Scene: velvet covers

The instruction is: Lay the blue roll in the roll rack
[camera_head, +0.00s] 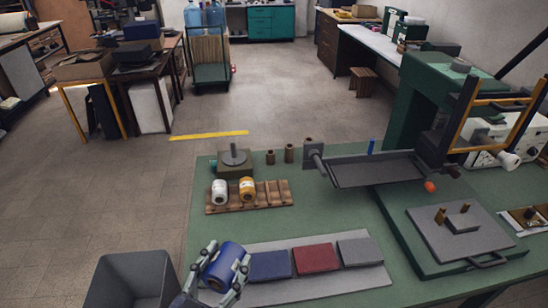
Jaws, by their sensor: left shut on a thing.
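My left gripper (226,259) is shut on the blue roll (228,268) at the bottom of the view, its fingers on either side of it. The roll is tilted and hides the left end of the pale board below it. I cannot tell its exact height above the table. The wooden roll rack (272,194) lies farther back on the green table. A white roll (219,192) and a yellow roll (248,188) sit at its left and middle; its right part is bare. My right gripper is not in view.
A grey bin (112,282) stands left of the gripper. Blue (270,265), red (315,258) and grey (360,251) covers lie on the pale board. A grey tray (375,172) and a green machine (418,100) stand to the right. Small brown spools (289,153) stand behind the rack.

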